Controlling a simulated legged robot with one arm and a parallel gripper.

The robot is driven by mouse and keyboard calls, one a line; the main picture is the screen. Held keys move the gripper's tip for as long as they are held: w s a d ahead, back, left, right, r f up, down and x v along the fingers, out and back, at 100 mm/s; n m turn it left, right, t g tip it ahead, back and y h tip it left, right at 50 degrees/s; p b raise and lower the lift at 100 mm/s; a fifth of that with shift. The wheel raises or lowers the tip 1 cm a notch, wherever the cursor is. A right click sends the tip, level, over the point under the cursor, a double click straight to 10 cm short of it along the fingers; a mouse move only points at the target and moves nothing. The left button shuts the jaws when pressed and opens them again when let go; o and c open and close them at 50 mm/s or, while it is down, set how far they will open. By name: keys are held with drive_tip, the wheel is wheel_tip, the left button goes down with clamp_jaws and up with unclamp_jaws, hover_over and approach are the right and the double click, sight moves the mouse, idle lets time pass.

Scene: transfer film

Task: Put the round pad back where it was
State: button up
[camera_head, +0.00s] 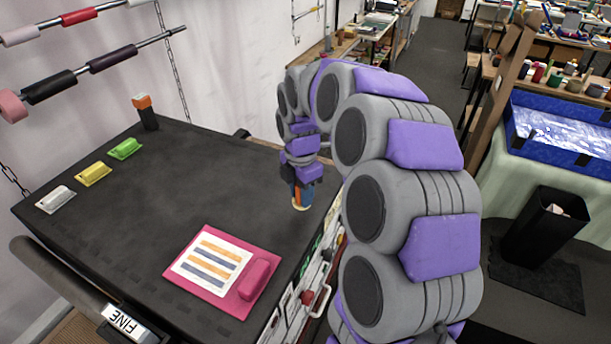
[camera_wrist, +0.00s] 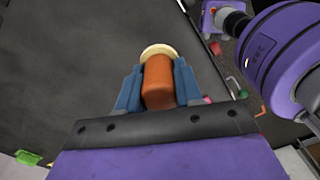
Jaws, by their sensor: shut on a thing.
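The round pad (camera_wrist: 158,85) has an orange handle and a cream round face. My gripper (camera_wrist: 158,90) is shut on its handle, with a blue finger on each side. In the head view the pad (camera_head: 301,206) hangs below my gripper (camera_head: 300,190), over the right part of the dark table (camera_head: 200,175). The cream face points down. I cannot tell whether it touches the table top. The place where the pad stood before cannot be told from these frames.
A pink board (camera_head: 262,300) with a striped print and a pink handled block (camera_head: 257,278) lies at the table's front. White, yellow (camera_head: 94,174) and green blocks line the left edge. A black post with an orange top (camera_head: 146,112) stands at the back left. The table's middle is clear.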

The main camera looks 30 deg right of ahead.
drive_tip(key=w, duration=0.3)
drive_tip(key=shift+w+d+p, duration=0.25)
drive_tip(key=shift+d+p, duration=0.1)
drive_tip(key=shift+d, duration=0.05)
drive_tip(key=w+d, duration=0.3)
drive_tip(key=w+d+f, duration=0.1)
drive_tip(key=d, duration=0.1)
drive_tip(key=shift+w+d+p, duration=0.2)
drive_tip(key=shift+d+p, duration=0.05)
drive_tip(key=shift+p, duration=0.15)
drive_tip(key=shift+a, duration=0.2)
drive_tip(key=a+f, duration=0.1)
drive_tip(key=a+f+p, duration=0.1)
drive_tip(key=shift+s+a+f, duration=0.1)
drive_tip(key=shift+a+f, duration=0.05)
drive_tip(key=shift+f, duration=0.15)
drive_tip(key=shift+a+f, duration=0.15)
drive_tip(key=shift+f, duration=0.15)
drive_tip(key=shift+d+f, duration=0.1)
drive_tip(key=shift+d, duration=0.75)
drive_tip(key=o, duration=0.9)
drive_tip(key=shift+d, duration=0.45)
drive_tip(key=shift+o, duration=0.5)
drive_tip(key=shift+a, duration=1.05)
drive_tip(key=shift+r, duration=0.4)
wheel_tip(320, 180, up, 12)
drive_tip(key=b, duration=0.2)
drive_tip(key=shift+d+f, duration=0.2)
drive_tip(key=shift+f, duration=0.05)
